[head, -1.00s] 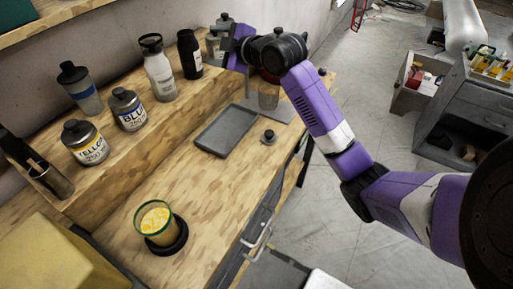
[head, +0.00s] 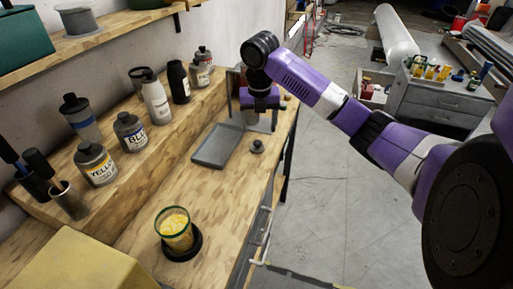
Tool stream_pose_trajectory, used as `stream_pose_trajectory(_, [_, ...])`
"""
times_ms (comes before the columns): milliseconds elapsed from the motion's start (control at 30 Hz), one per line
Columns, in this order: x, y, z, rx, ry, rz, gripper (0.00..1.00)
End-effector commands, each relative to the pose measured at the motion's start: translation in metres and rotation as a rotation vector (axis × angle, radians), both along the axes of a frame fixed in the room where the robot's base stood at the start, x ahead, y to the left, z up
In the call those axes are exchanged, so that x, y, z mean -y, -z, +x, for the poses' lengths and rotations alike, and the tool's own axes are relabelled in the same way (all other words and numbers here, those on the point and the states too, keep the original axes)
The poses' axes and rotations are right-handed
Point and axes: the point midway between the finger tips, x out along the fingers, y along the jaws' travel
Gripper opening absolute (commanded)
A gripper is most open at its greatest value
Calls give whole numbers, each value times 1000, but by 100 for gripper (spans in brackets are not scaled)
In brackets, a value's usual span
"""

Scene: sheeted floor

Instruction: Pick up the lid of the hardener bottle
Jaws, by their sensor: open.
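A small dark lid with a knob (head: 257,147) lies on the wooden bench, right of the grey tray. I cannot tell which bottle it belongs to. No label that I can read says hardener. My gripper (head: 262,112) is open over the far end of the bench, behind the small lid and apart from it. It points down in front of a metal stand, and its fingertips are hard to make out.
The grey tray (head: 216,146) lies mid-bench. A yellow-filled cup (head: 174,228) stands on a dark round base nearer me. Yellow (head: 97,168) and blue (head: 130,134) labelled bottles stand on the shelf. A grey cabinet (head: 437,103) is across the floor.

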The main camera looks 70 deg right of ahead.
Motion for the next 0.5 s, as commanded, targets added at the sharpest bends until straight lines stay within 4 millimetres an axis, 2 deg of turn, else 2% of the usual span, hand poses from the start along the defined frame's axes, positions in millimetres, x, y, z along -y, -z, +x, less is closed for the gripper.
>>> stream_pose_trajectory(367, [2, 33, 3, 0, -13, 1, 70])
stream_pose_trajectory(500, [3, 53, 4, 0, -12, 1, 70])
